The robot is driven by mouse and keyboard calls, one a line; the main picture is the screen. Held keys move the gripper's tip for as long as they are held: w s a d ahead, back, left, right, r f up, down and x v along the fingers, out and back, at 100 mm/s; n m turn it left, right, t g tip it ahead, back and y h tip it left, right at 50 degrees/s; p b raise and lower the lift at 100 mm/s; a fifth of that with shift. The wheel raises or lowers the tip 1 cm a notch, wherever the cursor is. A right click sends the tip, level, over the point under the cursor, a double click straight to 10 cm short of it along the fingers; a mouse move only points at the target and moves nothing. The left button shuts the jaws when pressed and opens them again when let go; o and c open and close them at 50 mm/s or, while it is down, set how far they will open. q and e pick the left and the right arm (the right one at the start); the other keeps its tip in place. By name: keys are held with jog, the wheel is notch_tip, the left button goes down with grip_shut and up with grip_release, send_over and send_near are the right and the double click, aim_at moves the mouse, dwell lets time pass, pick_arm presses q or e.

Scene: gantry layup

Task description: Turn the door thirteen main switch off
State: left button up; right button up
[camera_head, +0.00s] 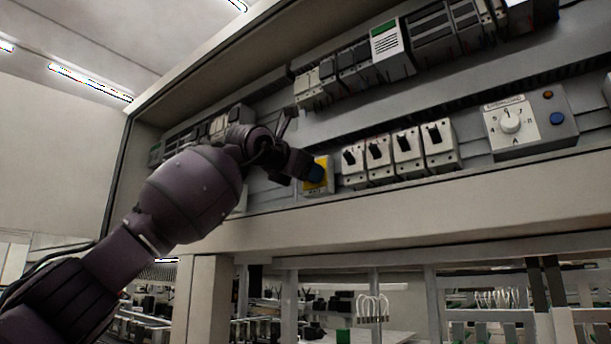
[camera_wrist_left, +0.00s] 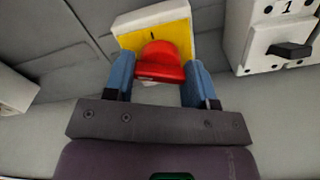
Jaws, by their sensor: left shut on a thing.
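The main switch shows in the left wrist view as a red rotary knob (camera_wrist_left: 160,62) on a yellow plate (camera_wrist_left: 126,41) with a pale housing. In the head view its yellow plate (camera_head: 321,162) and pale housing (camera_head: 318,189) show at the left end of the lower switch row; the knob is hidden there by my gripper. My left gripper (camera_head: 311,171) is at the front of this switch. In the left wrist view its two blue fingertips (camera_wrist_left: 160,80) are on either side of the red knob, shut on it. I cannot read the knob's setting or a door number. My right gripper is in neither view.
Several white breakers with black levers (camera_head: 380,152) stand right beside the switch; one numbered 1 shows in the wrist view (camera_wrist_left: 268,38). Further right is a grey box with a white dial (camera_head: 510,122). A row of modules (camera_head: 387,38) runs above. The cabinet's lower ledge (camera_head: 400,210) lies below.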

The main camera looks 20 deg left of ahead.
pick_arm(q)
jog(key=shift+n, duration=0.9)
jog(key=shift+n+b, duration=0.5)
jog(key=shift+n, duration=1.3)
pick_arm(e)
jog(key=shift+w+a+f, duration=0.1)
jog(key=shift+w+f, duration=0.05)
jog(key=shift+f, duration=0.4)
pick_arm(q)
jog(key=o, duration=0.9)
jog(key=shift+o, duration=0.2)
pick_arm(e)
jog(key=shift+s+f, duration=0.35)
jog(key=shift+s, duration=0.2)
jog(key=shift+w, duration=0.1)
